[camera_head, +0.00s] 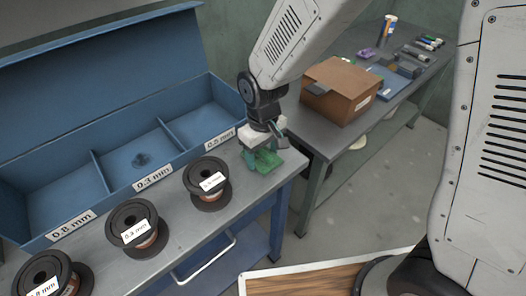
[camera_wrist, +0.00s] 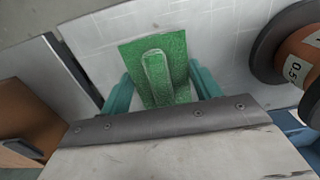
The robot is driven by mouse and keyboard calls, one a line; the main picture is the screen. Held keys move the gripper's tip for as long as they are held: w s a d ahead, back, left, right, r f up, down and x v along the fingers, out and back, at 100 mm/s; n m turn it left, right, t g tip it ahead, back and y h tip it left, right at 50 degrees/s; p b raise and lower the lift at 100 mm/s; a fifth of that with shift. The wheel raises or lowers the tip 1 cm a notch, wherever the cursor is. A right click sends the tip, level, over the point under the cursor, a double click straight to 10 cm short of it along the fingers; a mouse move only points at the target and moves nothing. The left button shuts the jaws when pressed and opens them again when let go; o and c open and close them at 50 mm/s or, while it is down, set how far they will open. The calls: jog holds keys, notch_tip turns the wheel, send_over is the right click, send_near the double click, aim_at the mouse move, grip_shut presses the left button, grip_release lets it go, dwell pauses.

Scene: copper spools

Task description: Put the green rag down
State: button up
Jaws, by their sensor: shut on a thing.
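The green rag (camera_head: 266,160) is at the right end of the grey bench top, below my gripper (camera_head: 262,158). In the wrist view the rag (camera_wrist: 178,45) is a green square with a raised fold in its middle. The fold sits between the two teal fingers of my gripper (camera_wrist: 160,85), which is shut on it. The rag looks close to or touching the bench top; I cannot tell which. The wrist body hides the rag's near part in the wrist view.
Copper spools (camera_head: 207,182) with black flanges stand left of the rag; one (camera_wrist: 295,55) shows in the wrist view. A blue box (camera_head: 150,185) with labelled compartments stands behind them. A second table (camera_head: 305,110) to the right bears a cardboard box (camera_head: 338,92).

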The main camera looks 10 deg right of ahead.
aim_at(263, 152)
jog(key=shift+s+f, duration=0.1)
jog(key=shift+f, duration=0.15)
jog(key=o, duration=1)
jog(key=shift+d, duration=0.1)
jog(key=shift+o, duration=0.2)
jog(key=shift+f, duration=0.1)
jog(key=shift+s, duration=0.15)
jog(key=shift+a+r, duration=0.2)
jog(key=shift+r, duration=0.2)
notch_tip(263, 152, up, 12)
jog(key=shift+w+d, duration=0.15)
jog(key=shift+w, duration=0.05)
